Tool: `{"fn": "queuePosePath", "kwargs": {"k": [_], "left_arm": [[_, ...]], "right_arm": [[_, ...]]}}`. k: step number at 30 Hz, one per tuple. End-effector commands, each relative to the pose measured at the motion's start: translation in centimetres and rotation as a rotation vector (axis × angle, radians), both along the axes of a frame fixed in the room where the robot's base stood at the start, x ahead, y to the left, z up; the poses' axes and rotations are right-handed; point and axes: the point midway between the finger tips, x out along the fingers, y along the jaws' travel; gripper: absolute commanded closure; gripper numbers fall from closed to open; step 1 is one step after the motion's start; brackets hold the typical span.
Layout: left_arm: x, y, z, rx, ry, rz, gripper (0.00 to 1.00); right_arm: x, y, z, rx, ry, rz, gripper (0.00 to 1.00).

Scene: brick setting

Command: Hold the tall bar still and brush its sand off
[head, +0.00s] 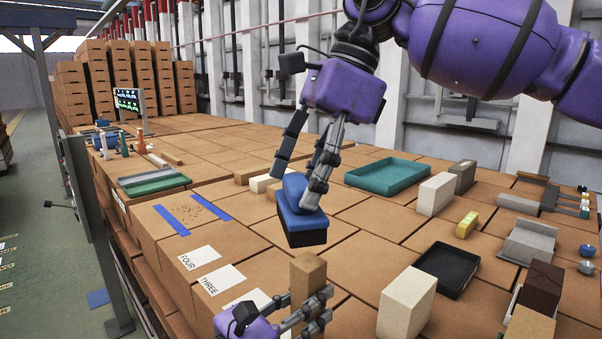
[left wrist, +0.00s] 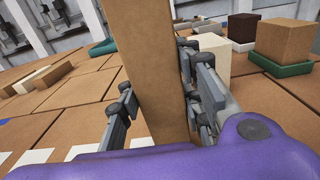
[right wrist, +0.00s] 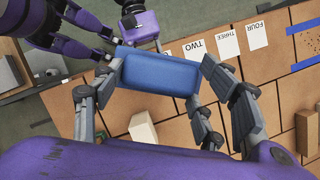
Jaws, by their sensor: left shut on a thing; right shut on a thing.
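The tall brown bar (head: 308,272) stands upright near the front of the table in the head view. It also fills the middle of the left wrist view (left wrist: 150,60). My left gripper (head: 308,310) is shut on its lower part, with a finger on each side. A blue brush with a dark underside (head: 304,222) is in my right gripper (head: 294,190), held in the air behind and above the bar, apart from it. Its blue top shows in the right wrist view (right wrist: 160,74). I cannot make out sand on the bar.
White cards (head: 221,279) and blue tape strips around brown specks (head: 190,211) lie left of the bar. A cream block (head: 405,303) and black tray (head: 446,270) stand to its right. A teal tray (head: 388,175) is farther back. Bare table separates these.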

Motion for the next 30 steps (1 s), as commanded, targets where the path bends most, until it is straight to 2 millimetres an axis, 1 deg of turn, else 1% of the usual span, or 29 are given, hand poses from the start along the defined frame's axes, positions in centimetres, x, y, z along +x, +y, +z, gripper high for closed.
{"fn": "queuePosePath", "kwargs": {"k": [19,21,22,23,30], "left_arm": [[0.0,0.0,0.0,-0.001,-0.001,-0.001,1.00],[0.0,0.0,0.0,-0.001,-0.001,-0.001,1.00],[0.0,0.0,0.0,-0.001,-0.001,-0.001,1.00],[0.0,0.0,0.0,-0.001,-0.001,-0.001,1.00],[0.0,0.0,0.1,-0.001,-0.001,-0.001,1.00]], "right_arm": [[0.0,0.0,-5.9,-0.001,0.002,0.001,0.58],[0.0,-0.1,-7.1,0.000,0.002,0.001,0.58],[0.3,-0.3,-6.9,0.000,-0.001,-0.002,0.58],[0.6,-0.5,-7.0,0.000,0.000,-0.002,0.62],[2.0,-2.0,-7.1,0.000,0.001,-0.001,0.62]]}}
